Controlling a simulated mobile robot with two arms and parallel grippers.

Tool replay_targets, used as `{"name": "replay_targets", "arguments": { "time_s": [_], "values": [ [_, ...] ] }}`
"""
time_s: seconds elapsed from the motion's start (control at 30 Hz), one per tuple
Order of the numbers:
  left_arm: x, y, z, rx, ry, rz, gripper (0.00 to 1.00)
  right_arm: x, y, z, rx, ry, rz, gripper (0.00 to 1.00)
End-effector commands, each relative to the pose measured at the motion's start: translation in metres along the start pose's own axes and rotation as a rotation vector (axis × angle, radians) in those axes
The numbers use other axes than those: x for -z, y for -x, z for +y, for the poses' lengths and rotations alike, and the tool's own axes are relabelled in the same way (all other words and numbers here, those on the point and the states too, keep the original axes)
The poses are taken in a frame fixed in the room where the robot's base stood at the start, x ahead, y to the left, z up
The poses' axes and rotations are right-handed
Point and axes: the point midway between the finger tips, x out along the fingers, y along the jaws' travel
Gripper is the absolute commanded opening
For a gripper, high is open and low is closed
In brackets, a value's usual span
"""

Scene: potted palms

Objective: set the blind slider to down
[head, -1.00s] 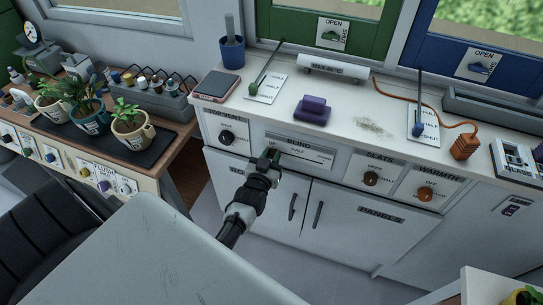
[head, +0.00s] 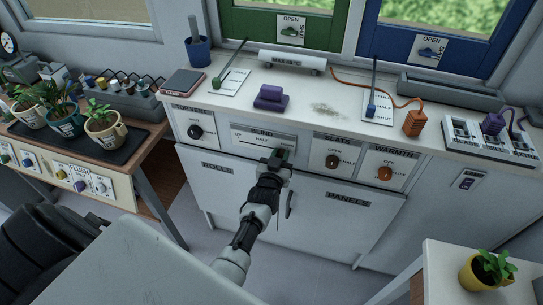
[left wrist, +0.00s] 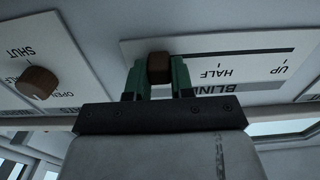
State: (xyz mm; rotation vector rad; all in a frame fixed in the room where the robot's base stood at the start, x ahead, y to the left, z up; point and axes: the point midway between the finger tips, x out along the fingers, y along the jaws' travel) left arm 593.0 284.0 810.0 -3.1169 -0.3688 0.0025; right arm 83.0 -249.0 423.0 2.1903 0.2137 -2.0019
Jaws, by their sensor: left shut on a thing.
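The blind slider panel (head: 262,132) is a pale plate on the front of the white cabinet, marked UP at its left and HALF in its middle. My left gripper (head: 280,156) covers its right end. In the left wrist view the panel (left wrist: 212,72) appears upside down, with UP at the right. There my left gripper (left wrist: 158,75) is shut on the brown slider knob (left wrist: 159,66), with one green finger on each side. The knob is at the left end of the dark slot, past HALF, the end away from UP. The gripper hides any label there. My right gripper is not in view.
The slats knob (head: 332,161) and warmth knob (head: 385,173) are to the right of the panel, the top vent knob (head: 196,131) to its left. Cabinet doors marked ROLLS and PANELS are below. A purple block (head: 271,97) sits on the counter above.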

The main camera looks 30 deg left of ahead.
Motion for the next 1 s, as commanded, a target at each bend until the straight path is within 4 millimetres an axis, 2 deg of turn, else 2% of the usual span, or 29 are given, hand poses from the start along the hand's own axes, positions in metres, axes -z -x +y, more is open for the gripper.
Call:
{"name": "replay_targets", "arguments": {
  "time_s": [0.1, 0.2, 0.4, 0.57, 0.6, 0.77, 1.0],
  "values": [
    [-0.001, 0.0, 0.012, 0.0, 0.0, -0.002, 0.0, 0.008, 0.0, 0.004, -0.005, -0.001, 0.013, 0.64],
    [0.0, 0.0, 0.017, 0.0, -0.002, -0.001, 0.0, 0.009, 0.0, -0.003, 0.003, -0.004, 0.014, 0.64],
    [0.0, 0.0, 0.02, -0.001, -0.002, 0.0, 0.0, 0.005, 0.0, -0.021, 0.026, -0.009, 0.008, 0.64],
    [0.0, 0.0, 0.021, -0.002, -0.001, -0.001, 0.0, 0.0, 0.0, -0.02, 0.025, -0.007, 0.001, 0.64],
    [0.0, 0.0, 0.021, -0.002, -0.001, -0.001, 0.24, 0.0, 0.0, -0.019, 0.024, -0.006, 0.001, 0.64],
    [0.0, 0.0, 0.021, -0.001, -0.001, -0.001, 0.49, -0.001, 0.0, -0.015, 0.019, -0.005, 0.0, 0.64],
    [0.0, 0.0, 0.02, 0.0, -0.002, 0.0, 0.49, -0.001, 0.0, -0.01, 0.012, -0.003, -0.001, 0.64]
  ]
}}
